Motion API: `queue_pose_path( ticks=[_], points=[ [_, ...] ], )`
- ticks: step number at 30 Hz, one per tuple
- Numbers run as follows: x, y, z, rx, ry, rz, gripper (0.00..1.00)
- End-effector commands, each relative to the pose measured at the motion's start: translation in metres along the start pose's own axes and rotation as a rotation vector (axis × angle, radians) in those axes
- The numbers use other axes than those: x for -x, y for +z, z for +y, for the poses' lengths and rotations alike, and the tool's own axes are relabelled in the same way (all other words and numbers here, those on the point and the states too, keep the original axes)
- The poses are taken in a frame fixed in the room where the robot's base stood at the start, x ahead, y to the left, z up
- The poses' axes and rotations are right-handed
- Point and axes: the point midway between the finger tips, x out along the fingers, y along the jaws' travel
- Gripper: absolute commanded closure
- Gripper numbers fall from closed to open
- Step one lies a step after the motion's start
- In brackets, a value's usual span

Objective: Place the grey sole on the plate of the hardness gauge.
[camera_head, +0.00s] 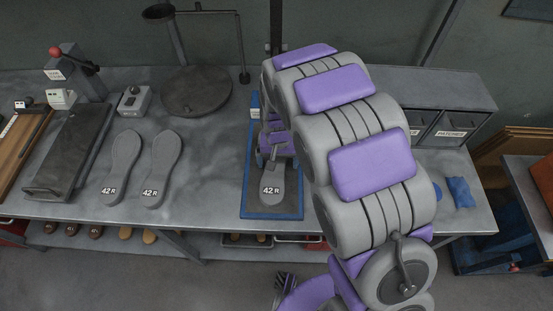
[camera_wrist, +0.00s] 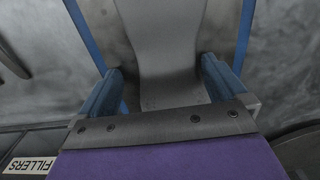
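A grey sole marked 42 R (camera_head: 270,188) lies on a dark, blue-rimmed tray (camera_head: 272,214) on the bench. Its far part is hidden under my arm. In the wrist view the grey sole (camera_wrist: 168,40) runs up between my blue fingertips. My gripper (camera_wrist: 162,85) is open, one finger on each side of the sole's narrower part; I cannot tell whether they touch it. In the head view my gripper (camera_head: 275,142) is partly hidden at the tray's far end. A device with a red knob (camera_head: 57,53) and a dark plate (camera_head: 70,155) stands at left; I cannot tell whether it is the hardness gauge.
Two more grey soles marked 42 R (camera_head: 121,165) lie left on the bench. A round dark turntable (camera_head: 196,91) stands behind them. A small grey box (camera_head: 134,101) is beside it. Labelled bins (camera_head: 450,129) and a blue cloth (camera_head: 461,192) are at right. Bench between soles and tray is clear.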

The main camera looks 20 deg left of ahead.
Motion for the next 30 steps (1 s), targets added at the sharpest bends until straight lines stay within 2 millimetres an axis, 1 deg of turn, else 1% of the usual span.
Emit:
queue_pose_path(
  ticks=[8,11,14,20,27,30],
  points=[
    [0.000,-0.002,-0.005,0.002,0.005,0.000,0.00],
    [0.005,-0.002,-0.005,0.002,0.004,0.002,0.00],
    [0.015,-0.002,-0.004,0.001,0.003,0.004,0.00],
    [0.049,-0.001,-0.001,0.001,0.000,0.004,0.00],
    [0.098,-0.002,-0.004,0.002,0.004,0.005,0.00],
    [0.111,-0.002,-0.005,0.002,0.005,0.003,0.00]
  ],
)
